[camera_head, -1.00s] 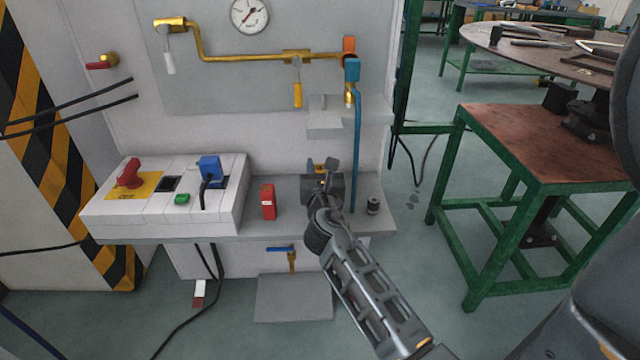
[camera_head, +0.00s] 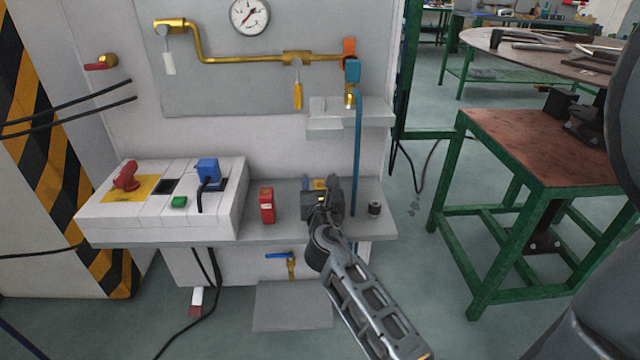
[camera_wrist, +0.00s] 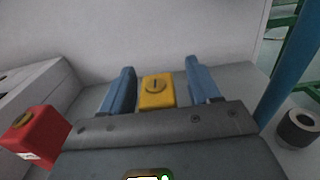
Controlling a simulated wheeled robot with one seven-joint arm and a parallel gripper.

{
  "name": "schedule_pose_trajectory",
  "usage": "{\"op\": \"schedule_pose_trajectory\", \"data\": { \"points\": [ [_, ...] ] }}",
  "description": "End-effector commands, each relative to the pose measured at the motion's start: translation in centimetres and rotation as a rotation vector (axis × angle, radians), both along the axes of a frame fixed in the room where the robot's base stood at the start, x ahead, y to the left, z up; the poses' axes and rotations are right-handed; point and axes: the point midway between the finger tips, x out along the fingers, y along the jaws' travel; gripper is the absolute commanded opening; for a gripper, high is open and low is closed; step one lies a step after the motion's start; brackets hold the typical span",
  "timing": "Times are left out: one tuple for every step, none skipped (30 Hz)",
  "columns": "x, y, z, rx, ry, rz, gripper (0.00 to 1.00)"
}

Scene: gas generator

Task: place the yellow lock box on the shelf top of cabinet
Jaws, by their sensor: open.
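The yellow lock box (camera_wrist: 157,90) stands on the grey lower shelf, with a round slotted disc on its top. In the wrist view it sits between the two blue-grey fingers of my gripper (camera_wrist: 158,88), with a gap on each side. The fingers are open and do not appear to touch it. In the head view my gripper (camera_head: 322,190) hides most of the lock box, and only a small yellow part (camera_head: 319,184) shows behind it. The cabinet's small upper shelf (camera_head: 350,112) juts from the panel above and right of my gripper, with its top partly clear.
A red box (camera_head: 267,205) stands left of my gripper on the lower shelf (camera_head: 275,228). A blue vertical pipe (camera_head: 357,150) and a dark cylinder (camera_head: 374,208) stand to the right. A switch box (camera_head: 165,200) fills the left end. Brass pipes (camera_head: 250,60) run above.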

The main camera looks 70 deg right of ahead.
Motion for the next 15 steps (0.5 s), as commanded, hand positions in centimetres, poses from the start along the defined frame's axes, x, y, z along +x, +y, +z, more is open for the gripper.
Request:
{"op": "schedule_pose_trajectory", "data": {
  "points": [
    [0.0,0.0,0.0,0.000,0.000,0.000,0.61],
    [0.0,0.0,0.0,0.000,0.000,0.000,0.61],
    [0.0,0.0,0.0,0.000,0.000,0.000,0.61],
    [0.0,0.0,0.1,0.000,0.000,0.000,0.61],
    [0.0,0.0,0.2,0.000,0.000,0.000,0.61],
    [0.0,0.0,0.5,-0.001,0.000,-0.001,0.61],
    [-0.1,0.3,0.3,0.001,0.001,0.001,0.61],
    [-0.2,0.6,0.2,0.001,0.001,0.002,0.61],
    [-0.4,1.1,0.2,0.002,0.001,0.002,0.61],
    [-0.6,1.5,0.2,0.002,0.001,0.002,0.61],
    [-0.8,2.0,0.2,0.001,0.002,0.002,0.61],
    [-1.1,2.7,0.2,0.001,0.003,0.003,0.61],
    [-1.3,3.3,0.2,0.001,0.002,0.004,0.61],
    [-1.6,3.9,0.2,0.002,0.002,0.003,0.61],
    [-1.9,4.7,0.2,0.001,0.003,0.003,0.61]
  ]
}}
